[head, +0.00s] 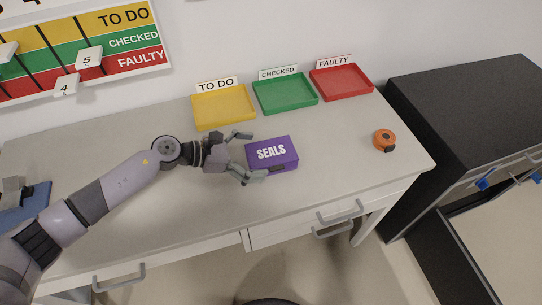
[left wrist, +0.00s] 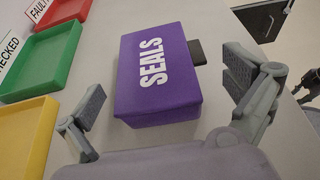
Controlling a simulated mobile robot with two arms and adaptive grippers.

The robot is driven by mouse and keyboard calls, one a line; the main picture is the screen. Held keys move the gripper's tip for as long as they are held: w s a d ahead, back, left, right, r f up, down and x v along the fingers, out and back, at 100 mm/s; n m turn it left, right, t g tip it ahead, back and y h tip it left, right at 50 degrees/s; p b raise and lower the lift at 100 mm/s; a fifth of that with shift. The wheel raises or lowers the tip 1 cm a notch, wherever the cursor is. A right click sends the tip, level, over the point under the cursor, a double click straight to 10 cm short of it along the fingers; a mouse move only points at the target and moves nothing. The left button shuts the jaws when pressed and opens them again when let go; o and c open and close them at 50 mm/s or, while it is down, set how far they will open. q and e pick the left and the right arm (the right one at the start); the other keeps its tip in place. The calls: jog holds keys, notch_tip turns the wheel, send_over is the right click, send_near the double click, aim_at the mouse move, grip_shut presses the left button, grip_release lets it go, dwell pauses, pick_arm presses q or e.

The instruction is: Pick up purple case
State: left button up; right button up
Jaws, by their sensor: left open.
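The purple case (head: 275,155) with white "SEALS" lettering lies on the white bench, in front of the green tray. My left gripper (head: 246,156) is open at the left end of the case. In the left wrist view its two fingers (left wrist: 172,108) are spread to either side of the case's near end and appear apart from it.
A yellow tray (head: 223,124), a green tray (head: 286,108) and a red tray (head: 343,95) stand along the wall. An orange round object (head: 384,139) sits to the right. A black cabinet (head: 470,100) stands beyond the bench's right end.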

aim_at(270, 154)
pick_arm(q)
jog(key=x, duration=0.3)
jog(key=shift+w+d+f+p, duration=0.1)
jog(key=shift+w+d+p, duration=0.05)
jog(key=shift+d+p, duration=0.15)
jog(key=shift+a, duration=0.1)
jog(key=c, duration=1.1)
jog(key=shift+r, duration=0.2)
